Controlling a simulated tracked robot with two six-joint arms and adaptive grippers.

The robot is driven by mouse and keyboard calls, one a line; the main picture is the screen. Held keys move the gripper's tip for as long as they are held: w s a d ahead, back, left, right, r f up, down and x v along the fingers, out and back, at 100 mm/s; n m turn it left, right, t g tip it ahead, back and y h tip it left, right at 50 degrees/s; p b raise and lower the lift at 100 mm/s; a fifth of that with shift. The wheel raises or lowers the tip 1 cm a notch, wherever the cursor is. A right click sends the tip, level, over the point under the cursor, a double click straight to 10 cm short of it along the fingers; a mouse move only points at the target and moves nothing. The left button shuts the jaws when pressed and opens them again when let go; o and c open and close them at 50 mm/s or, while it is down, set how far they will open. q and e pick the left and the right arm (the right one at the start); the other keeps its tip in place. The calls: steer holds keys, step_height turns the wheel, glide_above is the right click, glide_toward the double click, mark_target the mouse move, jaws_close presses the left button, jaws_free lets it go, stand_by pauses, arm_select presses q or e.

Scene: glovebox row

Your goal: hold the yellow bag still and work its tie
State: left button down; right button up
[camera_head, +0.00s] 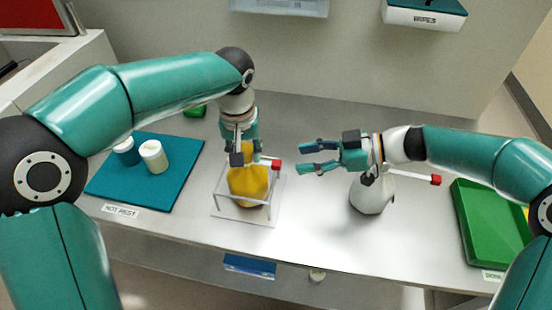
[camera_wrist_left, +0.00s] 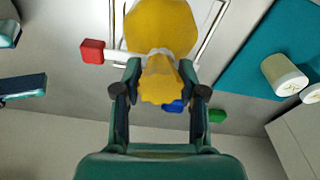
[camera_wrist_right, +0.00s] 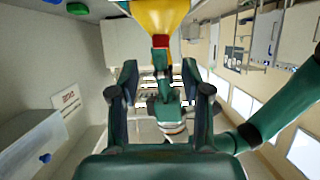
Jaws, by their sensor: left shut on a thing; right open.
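The yellow bag (camera_head: 248,186) stands upright inside a clear open-framed holder (camera_head: 246,220) on the bench. My left gripper (camera_head: 240,152) comes from above and is shut on the bag's gathered neck (camera_wrist_left: 160,85). The tie is a white strip around the neck with a red end tab (camera_head: 276,164); the tab (camera_wrist_left: 92,51) sticks out to the left in the left wrist view. My right gripper (camera_head: 310,158) is open and empty, right of the tab and apart from it. The right wrist view shows the yellow bag (camera_wrist_right: 158,14) and red tab (camera_wrist_right: 160,56) ahead between the fingers.
A white bag (camera_head: 371,196) with a red-ended tie (camera_head: 436,180) stands below my right wrist. A teal mat (camera_head: 180,185) with two containers lies left; a green tray (camera_head: 485,230) lies right. Bench between the holder and white bag is clear.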

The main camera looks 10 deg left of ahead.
mark_target(279, 162)
steer(key=x, duration=0.6)
steer(key=shift+a+f, duration=0.1)
steer(key=shift+a, duration=0.15)
jaws_close()
